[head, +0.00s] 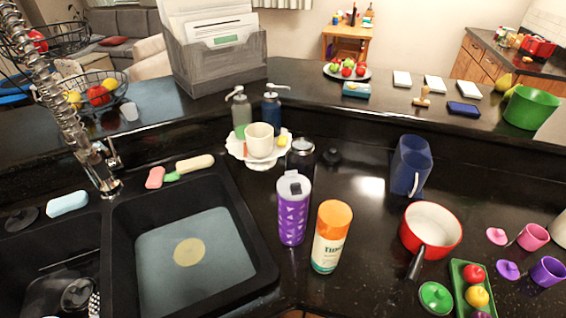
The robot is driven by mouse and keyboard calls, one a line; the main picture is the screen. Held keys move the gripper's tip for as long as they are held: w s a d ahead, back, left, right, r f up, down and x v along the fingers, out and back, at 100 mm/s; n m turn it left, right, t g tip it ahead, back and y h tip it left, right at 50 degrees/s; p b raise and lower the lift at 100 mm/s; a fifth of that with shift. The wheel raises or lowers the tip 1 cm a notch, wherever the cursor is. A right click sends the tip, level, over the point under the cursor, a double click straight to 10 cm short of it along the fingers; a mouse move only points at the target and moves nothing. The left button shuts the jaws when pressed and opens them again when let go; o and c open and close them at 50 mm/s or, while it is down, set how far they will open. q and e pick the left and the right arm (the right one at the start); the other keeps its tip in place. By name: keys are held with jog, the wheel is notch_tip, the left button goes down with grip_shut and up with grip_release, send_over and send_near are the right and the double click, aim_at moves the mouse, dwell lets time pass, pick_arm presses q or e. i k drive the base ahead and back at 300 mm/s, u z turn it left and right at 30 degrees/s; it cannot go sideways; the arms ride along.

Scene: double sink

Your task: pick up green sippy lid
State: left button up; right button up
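A round green lid (435,298) with a raised centre lies on the dark counter near the bottom right. It sits just left of a green tray (458,272); I cannot tell whether they touch. A pink lid (497,236) lies beside a tipped pink cup (533,237), and a purple lid (508,270) beside a tipped purple cup (548,271). Neither of my grippers is in view.
A red pot (431,228) with a black handle stands behind the green lid. The tray holds fruit. An orange-capped bottle (331,237) and a purple tumbler (292,208) stand left. A black sink (195,250) is farther left. Counter between bottle and pot is clear.

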aim_at(434, 298)
jog(key=k, duration=1.2)
jog(key=z, duration=0.5)
jog(key=i, duration=0.85)
jog(key=z, duration=0.6)
jog(key=i, duration=0.5)
jog(key=u, duration=0.05)
